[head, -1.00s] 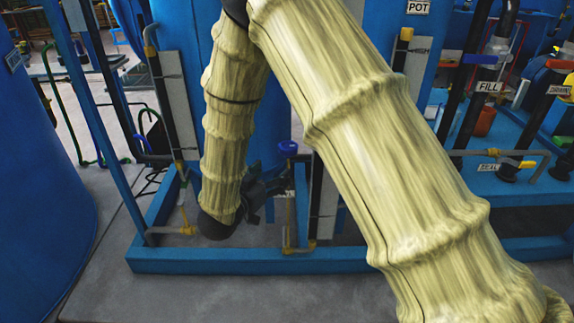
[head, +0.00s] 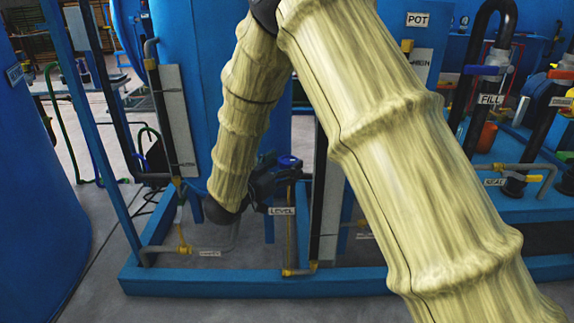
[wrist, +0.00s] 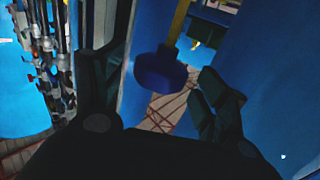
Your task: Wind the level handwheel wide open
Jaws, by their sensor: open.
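The level handwheel (head: 289,162) is a small blue wheel on a thin upright brass-coloured stem, above the LEVEL label (head: 282,211). In the wrist view the blue handwheel (wrist: 160,82) shows between the two dark fingers, nearer the left one. My gripper (head: 276,170) is dark and reaches in from the left at about the wheel's height. It is open, with the fingers (wrist: 162,70) on either side of the wheel in the wrist picture. I cannot tell whether either finger touches it. My gripper hides part of the wheel's left side in the head view.
A blue frame rail (head: 250,283) runs along the floor in front. A blue tank (head: 185,60) stands behind my arm. A grey upright panel (head: 180,120) stands left of the gripper. FILL piping (head: 490,70) is at right. Bare floor (head: 95,250) lies at left.

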